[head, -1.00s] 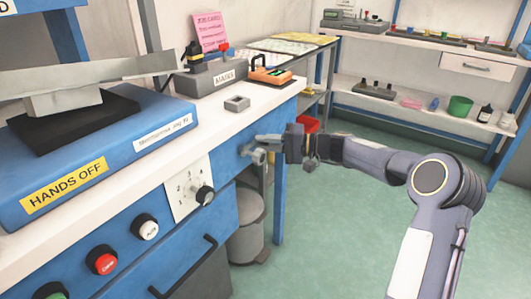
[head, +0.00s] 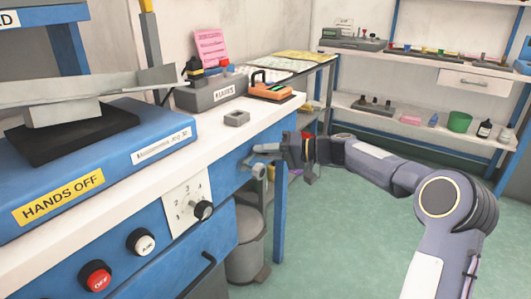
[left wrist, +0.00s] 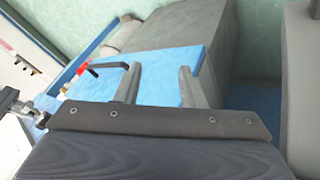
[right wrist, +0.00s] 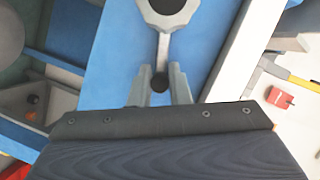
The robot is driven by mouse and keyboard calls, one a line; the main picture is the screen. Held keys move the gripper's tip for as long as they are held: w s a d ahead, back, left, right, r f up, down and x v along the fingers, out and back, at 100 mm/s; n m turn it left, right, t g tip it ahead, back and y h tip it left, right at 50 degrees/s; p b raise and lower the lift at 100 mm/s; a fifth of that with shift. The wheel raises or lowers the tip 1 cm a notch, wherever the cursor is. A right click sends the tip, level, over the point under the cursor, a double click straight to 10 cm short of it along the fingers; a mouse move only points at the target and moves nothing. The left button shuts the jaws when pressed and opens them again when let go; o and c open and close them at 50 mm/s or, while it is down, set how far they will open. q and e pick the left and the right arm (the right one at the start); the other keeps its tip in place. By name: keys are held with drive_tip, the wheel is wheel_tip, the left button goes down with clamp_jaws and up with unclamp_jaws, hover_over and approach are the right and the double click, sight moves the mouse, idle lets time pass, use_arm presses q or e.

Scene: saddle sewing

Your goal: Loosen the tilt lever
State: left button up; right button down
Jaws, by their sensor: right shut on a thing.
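The tilt lever (head: 259,170) is a grey metal lever on the blue front of the bench, near its right end. In the right wrist view its pale octagonal hub (right wrist: 168,12) is at the top, and a thin arm runs down to a dark round knob (right wrist: 160,83). My right gripper (head: 270,148) is at the lever, with a finger on each side of the knob in the right wrist view (right wrist: 158,75); it is shut on the lever. My left gripper (left wrist: 160,70) is open and empty, with its fingers apart before a blue surface; the head view does not show it.
A numbered dial (head: 203,210) and red and white buttons (head: 95,276) are on the bench front, left of the lever. A grey bin (head: 245,255) stands below. A grey box (head: 212,94) and a small square block (head: 237,118) are on the benchtop. The floor to the right is clear.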

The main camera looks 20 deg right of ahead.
drive_tip(key=c, duration=1.6)
unclamp_jaws()
drive_tip(key=shift+f, duration=0.4)
drive_tip(key=shift+o, duration=1.2)
drive_tip(key=shift+r, duration=0.2)
drive_tip(key=p+v, duration=0.1)
drive_tip(key=v, duration=0.6)
drive_tip(key=shift+s+d+p, duration=0.25)
drive_tip(key=shift+d+p, duration=0.05)
drive_tip(key=shift+p, duration=0.1)
